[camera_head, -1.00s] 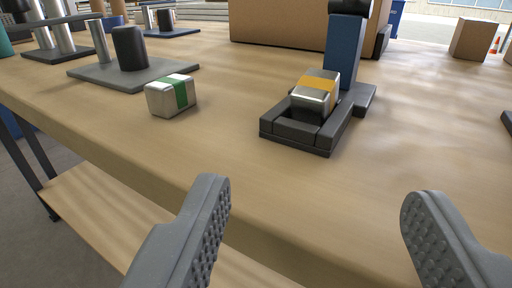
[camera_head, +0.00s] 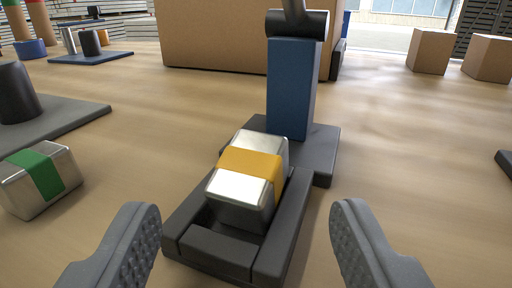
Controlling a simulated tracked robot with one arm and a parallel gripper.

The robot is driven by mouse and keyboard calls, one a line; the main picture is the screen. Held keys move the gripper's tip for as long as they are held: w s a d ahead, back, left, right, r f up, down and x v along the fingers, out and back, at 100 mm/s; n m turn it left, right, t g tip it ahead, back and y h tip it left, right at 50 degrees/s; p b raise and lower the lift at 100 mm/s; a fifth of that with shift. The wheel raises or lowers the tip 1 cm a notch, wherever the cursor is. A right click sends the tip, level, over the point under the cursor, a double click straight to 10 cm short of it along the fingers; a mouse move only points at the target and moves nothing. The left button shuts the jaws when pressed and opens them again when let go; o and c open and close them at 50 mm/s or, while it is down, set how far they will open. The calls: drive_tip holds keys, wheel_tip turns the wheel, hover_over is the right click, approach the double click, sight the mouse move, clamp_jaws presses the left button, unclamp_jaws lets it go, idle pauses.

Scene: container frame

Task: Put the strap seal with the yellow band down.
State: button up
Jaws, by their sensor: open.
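The strap seal with the yellow band (camera_head: 252,166) is a silver metal block. It sits tilted in a dark grey holder (camera_head: 222,252) in front of a blue upright post (camera_head: 291,88). My gripper (camera_head: 245,225) is open and empty. Its two grey textured fingers show at the lower left and lower right, on either side of the holder's front end in the picture. No contact with the seal shows. The underside of the seal is hidden in the holder.
A silver block with a green band (camera_head: 40,180) lies on the wooden table (camera_head: 400,160) at the left. A grey plate (camera_head: 60,125) with a black cylinder (camera_head: 15,92) is behind it. A large cardboard box (camera_head: 215,40) stands at the back. The table right of the holder is mostly clear.

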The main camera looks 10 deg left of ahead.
sight(253, 191)
drive_tip(key=shift+w+a+b, duration=0.15)
drive_tip(key=shift+w+b, duration=0.35)
drive_tip(key=shift+w, duration=1.35)
drive_tip(key=c, duration=1.2)
drive_tip(key=shift+c, duration=0.2)
